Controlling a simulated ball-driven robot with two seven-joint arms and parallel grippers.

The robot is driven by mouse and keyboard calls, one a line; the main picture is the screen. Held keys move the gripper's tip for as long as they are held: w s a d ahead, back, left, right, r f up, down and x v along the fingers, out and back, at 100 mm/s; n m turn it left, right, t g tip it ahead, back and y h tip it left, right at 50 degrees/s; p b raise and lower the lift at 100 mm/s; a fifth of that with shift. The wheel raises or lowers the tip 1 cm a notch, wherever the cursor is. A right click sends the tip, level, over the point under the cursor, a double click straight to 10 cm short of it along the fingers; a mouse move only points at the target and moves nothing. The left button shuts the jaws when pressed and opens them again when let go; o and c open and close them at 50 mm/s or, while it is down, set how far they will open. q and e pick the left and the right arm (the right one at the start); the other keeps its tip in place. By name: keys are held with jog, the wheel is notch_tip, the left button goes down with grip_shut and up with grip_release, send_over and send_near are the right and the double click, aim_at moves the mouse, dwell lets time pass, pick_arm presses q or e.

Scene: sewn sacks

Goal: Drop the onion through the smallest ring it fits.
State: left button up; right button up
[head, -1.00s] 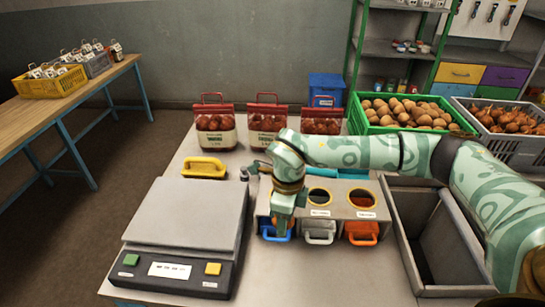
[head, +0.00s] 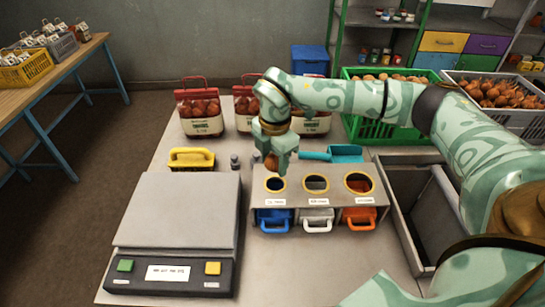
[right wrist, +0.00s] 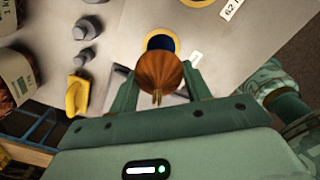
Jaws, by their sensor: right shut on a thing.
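My right gripper (head: 272,161) is shut on a brown onion (right wrist: 160,76) and holds it above the sizing box (head: 263,218). The onion (head: 271,162) also shows in the head view, just behind and above the left ring. The box top has three rings: the left ring (head: 275,184) is smallest, over a blue drawer; the middle ring (head: 316,183) is over a white drawer; the right ring (head: 359,182) is largest, over an orange drawer. In the right wrist view the onion partly hides the left ring (right wrist: 160,42). My left gripper is not in view.
A scale (head: 177,215) stands left of the box. A grey bin (head: 402,215) stands at the right.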

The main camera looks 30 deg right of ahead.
jog(key=shift+f+b, duration=2.45)
jog(key=shift+f, duration=0.55)
jog(key=o, duration=1.1)
jog(key=shift+c, duration=0.2)
jog(key=r, duration=0.5)
jog(key=r+p, duration=0.1)
jog(key=r, duration=0.5)
jog(key=r+p, duration=0.1)
jog(key=r, duration=0.4)
jog(key=shift+s+r, duration=0.2)
jog(key=shift+s, duration=0.05)
